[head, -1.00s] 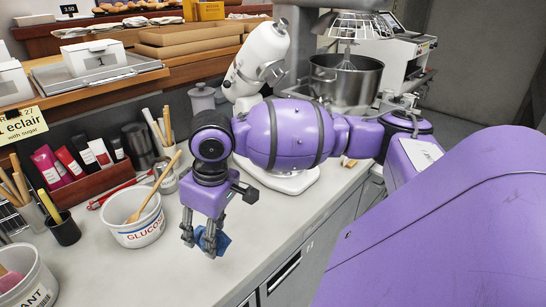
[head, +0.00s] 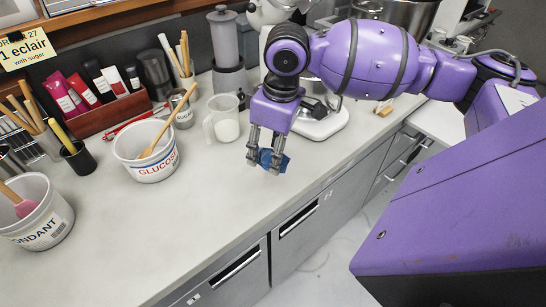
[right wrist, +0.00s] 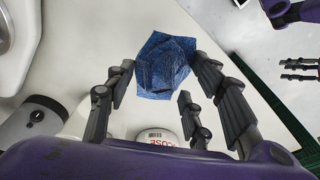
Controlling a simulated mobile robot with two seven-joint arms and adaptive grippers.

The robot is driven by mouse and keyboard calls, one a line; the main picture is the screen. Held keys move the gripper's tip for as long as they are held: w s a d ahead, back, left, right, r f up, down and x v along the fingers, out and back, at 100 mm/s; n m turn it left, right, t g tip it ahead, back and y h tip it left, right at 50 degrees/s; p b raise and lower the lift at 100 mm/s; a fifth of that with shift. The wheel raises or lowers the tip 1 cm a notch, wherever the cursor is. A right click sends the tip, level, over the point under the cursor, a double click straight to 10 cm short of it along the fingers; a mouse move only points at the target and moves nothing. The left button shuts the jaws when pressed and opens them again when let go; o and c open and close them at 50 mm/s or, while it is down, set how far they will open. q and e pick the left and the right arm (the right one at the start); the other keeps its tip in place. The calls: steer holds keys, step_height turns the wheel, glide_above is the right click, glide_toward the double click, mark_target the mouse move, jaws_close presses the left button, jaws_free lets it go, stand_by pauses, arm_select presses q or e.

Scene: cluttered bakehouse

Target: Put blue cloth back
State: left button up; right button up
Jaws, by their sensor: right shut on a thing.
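My right gripper (head: 266,158) is shut on a crumpled blue cloth (head: 273,161), which hangs at its fingertips over the counter near the front edge. In the right wrist view the blue cloth (right wrist: 163,66) sits bunched between the fingers, with the pale worktop behind it. I cannot tell whether the cloth touches the counter. My left gripper is outside the head view. Dark fingers (right wrist: 300,69) at the right edge of the right wrist view look like those of my left gripper, but their opening is unclear.
The glucose tub (head: 147,171) with a wooden spoon stands left of my right gripper. A clear jug (head: 222,120) is close behind it. The fondant tub (head: 38,232) is far left. The front-middle counter (head: 190,215) is bare.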

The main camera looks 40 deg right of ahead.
mark_target(272, 149)
steer(key=w+d+f, duration=0.2)
steer(key=f, duration=0.1)
steer(key=w+d+f, duration=0.1)
steer(key=w+f, duration=0.1)
steer(key=shift+d+f+b, duration=0.15)
steer(key=shift+d+b, duration=0.05)
steer(key=shift+b, duration=0.1)
steer(key=shift+w+d+f, duration=0.2)
steer(key=shift+w+f, duration=0.1)
steer(key=shift+f, duration=0.05)
steer(key=f, duration=0.3)
steer(key=shift+w+d+f, duration=0.15)
steer(key=shift+d, duration=0.05)
steer(key=shift+f, duration=0.2)
steer(key=shift+f, duration=0.1)
steer(key=o, duration=1.1)
